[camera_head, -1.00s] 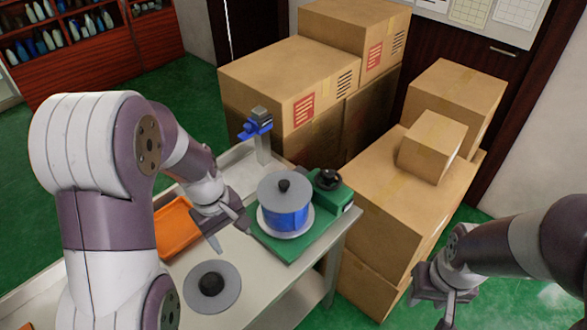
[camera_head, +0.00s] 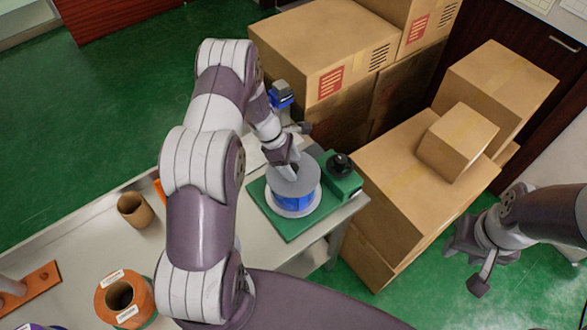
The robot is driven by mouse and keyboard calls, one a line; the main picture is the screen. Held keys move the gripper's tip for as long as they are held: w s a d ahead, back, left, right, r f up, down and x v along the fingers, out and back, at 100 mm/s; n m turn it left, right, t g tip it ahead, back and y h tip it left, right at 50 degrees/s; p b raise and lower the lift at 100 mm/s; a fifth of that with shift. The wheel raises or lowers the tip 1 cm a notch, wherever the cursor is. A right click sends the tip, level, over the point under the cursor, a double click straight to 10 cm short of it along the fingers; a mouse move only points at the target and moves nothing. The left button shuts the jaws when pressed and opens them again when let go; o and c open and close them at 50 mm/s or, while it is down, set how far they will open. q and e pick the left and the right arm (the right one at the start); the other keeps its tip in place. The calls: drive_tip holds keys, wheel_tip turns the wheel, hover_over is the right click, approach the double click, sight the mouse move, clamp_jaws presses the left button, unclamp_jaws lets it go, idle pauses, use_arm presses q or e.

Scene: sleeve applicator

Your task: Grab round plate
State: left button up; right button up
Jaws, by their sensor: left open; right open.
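A grey round plate (camera_head: 300,186) lies on top of a blue cylinder (camera_head: 291,203) on the green machine base (camera_head: 283,228). A pale disc (camera_head: 289,213) shows under the cylinder. My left gripper (camera_head: 287,166) is open, right at the far upper part of the plate. Its fingers cover the plate's black knob, and I cannot tell whether they touch it.
A cardboard tube (camera_head: 135,210), an orange roll (camera_head: 123,298) and an orange stand (camera_head: 38,284) are on the table at the left. A green block with a black knob (camera_head: 340,164) stands beside the cylinder. Cardboard boxes (camera_head: 404,185) rise close behind the table's right end.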

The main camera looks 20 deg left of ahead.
use_arm(q)
drive_tip(key=shift+s+a, duration=0.1)
drive_tip(key=shift+s, duration=0.1)
drive_tip(key=c, duration=0.9)
clamp_jaws()
drive_tip(key=shift+w, duration=0.1)
